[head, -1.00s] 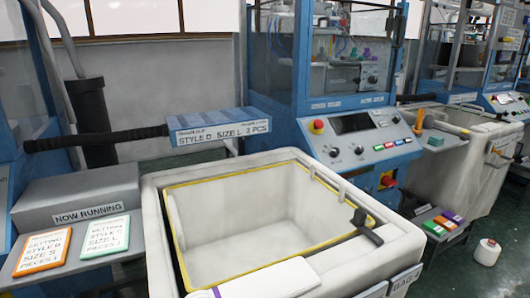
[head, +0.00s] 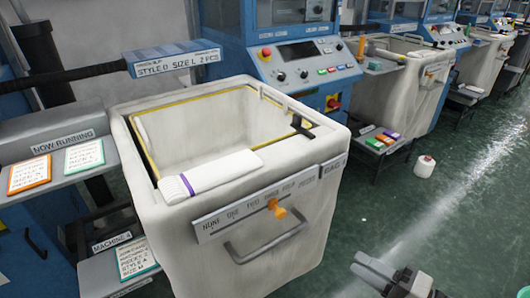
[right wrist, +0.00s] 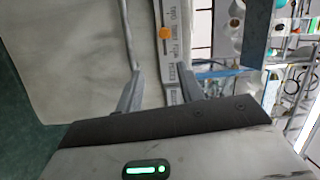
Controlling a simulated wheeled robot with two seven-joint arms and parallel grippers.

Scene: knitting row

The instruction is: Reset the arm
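My right gripper (head: 362,267) shows at the lower right of the head view, in free space above the green floor and to the right of the near white bin (head: 335,205). In the right wrist view my right gripper (right wrist: 158,88) has its two fingers apart, with nothing held between them. The bin's pale side (right wrist: 75,50) and its label strip with the orange knob (right wrist: 165,33) lie beyond the fingers. My left gripper is not in view.
A folded white piece with a purple band (head: 210,177) lies on the near bin's front rim. An orange knob (head: 277,207) and a grey handle (head: 265,242) are on its front. A white cone (head: 424,167) stands on the floor. The aisle floor (head: 470,220) at right is mostly clear.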

